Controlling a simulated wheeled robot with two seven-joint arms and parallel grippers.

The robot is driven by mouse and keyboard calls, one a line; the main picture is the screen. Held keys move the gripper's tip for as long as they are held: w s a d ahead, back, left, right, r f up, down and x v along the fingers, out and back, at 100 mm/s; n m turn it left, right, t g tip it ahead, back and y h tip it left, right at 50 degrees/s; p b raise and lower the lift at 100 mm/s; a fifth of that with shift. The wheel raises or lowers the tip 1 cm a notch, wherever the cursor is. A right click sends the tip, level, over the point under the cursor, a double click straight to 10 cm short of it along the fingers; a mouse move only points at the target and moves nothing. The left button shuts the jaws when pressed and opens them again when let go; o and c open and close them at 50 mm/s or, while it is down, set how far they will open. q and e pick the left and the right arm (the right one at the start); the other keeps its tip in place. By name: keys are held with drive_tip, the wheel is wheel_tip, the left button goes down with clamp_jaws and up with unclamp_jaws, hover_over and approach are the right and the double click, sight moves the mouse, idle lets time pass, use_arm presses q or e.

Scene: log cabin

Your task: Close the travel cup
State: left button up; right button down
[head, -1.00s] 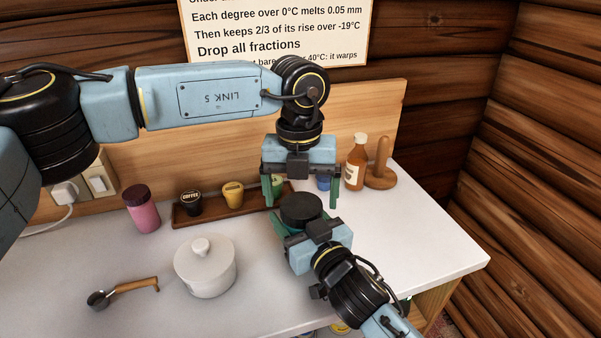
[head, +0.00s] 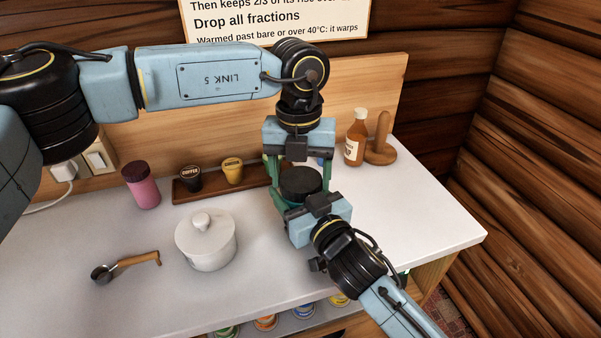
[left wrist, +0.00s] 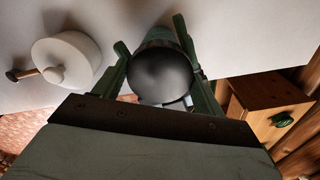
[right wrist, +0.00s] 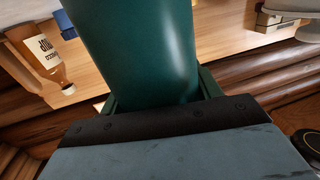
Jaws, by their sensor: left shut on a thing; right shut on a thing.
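The travel cup has a dark green body (right wrist: 140,45) and a round black lid (head: 301,181). The lid sits over the top of the cup; whether it is fully seated I cannot tell. My left gripper (head: 301,187) comes down from above, with a finger on each side of the lid, shut on it. The lid also shows between its fingers in the left wrist view (left wrist: 160,76). My right gripper (head: 303,204) reaches in from the front and is shut on the cup body, which fills the right wrist view. The grippers hide most of the cup in the head view.
A white lidded pot (head: 206,243) and a scoop (head: 125,266) stand to the left. Behind are a pink jar (head: 142,186) and a brown tray (head: 213,190) with coffee containers. A brown bottle (head: 355,138) and a wooden stand (head: 381,145) are at the back right. The counter's right side is clear.

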use_arm(q)
drive_tip(key=m, duration=0.2)
drive_tip(key=shift+m, duration=0.4)
drive_tip(key=o, duration=1.1)
drive_tip(key=shift+w+r, duration=0.1)
drive_tip(key=shift+r, duration=2.2)
drive_tip(key=shift+o, duration=0.2)
